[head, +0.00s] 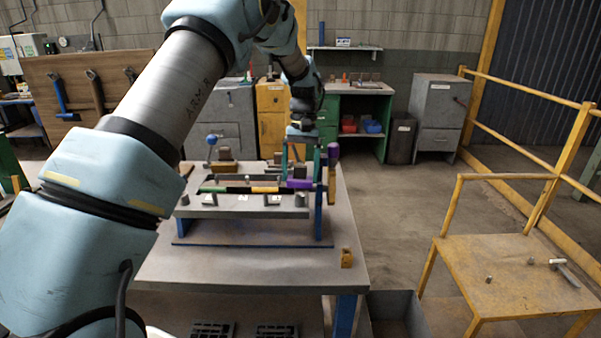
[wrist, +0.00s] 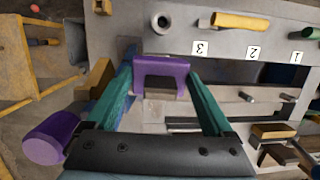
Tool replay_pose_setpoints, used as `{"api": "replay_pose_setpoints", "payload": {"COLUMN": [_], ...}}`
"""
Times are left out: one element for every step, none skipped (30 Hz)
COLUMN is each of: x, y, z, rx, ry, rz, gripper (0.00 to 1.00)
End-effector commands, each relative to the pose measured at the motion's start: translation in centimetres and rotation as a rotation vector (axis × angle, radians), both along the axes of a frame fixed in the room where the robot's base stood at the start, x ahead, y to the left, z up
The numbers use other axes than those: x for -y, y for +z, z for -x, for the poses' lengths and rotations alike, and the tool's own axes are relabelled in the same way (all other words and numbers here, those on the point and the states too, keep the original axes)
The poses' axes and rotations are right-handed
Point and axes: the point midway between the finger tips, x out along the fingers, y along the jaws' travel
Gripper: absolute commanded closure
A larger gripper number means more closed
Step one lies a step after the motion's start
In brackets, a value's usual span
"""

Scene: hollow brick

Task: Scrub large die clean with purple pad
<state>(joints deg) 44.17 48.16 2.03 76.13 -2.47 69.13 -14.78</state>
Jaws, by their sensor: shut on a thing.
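My gripper (head: 298,170) points down over the right part of a grey fixture (head: 240,213) on the table. It is shut on a purple pad (head: 300,184), a bracket-like piece. In the wrist view the pad (wrist: 162,68) sits between the two green fingertips (wrist: 160,82), close to the fixture plate marked 3, 2 and 1. Whether the pad touches the plate I cannot tell. Brown blocks stand on the fixture, one at its back left (head: 222,154) and one at the right of the wrist view (wrist: 275,131). I cannot tell which thing is the large die.
A purple-handled tool (head: 333,152) stands upright at the fixture's right end, close beside my gripper. A yellow-brown block (head: 347,258) sits at the table's front right. A blue-knobbed lever (head: 211,141) rises at the fixture's left.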

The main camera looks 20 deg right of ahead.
Motion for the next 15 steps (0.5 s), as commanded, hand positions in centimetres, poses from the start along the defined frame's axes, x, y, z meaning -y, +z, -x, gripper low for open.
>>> {"api": "replay_pose_setpoints", "payload": {"x": [2.2,2.1,2.0,1.9,1.8,1.7,1.7,1.6,1.6,1.6,1.6,1.5,1.4,1.4,1.3], "y": [0.7,0.8,0.8,0.8,0.9,0.9,0.9,0.9,1.0,1.0,1.0,1.0,1.0,1.1,1.1], "z": [-5.4,-5.2,-4.9,-4.7,-4.5,-4.3,-4.2,-4.1,-4.0,-3.9,-3.9,-3.8,-3.6,-3.5,-3.2], "rx": [0.201,0.201,0.2,0.201,0.201,0.201,0.201,0.2,0.201,0.201,0.201,0.2,0.2,0.201,0.2], "ry": [0.042,0.042,0.042,0.042,0.042,0.042,0.042,0.042,0.043,0.043,0.043,0.043,0.043,0.042,0.043], "rz": [0.148,0.148,0.147,0.149,0.149,0.15,0.149,0.149,0.15,0.15,0.151,0.15,0.15,0.151,0.152], "gripper": [0.66,0.66,0.66,0.66,0.66,0.66,0.66,0.66,0.66,0.66,0.66,0.66,0.66,0.66,0.66]}}
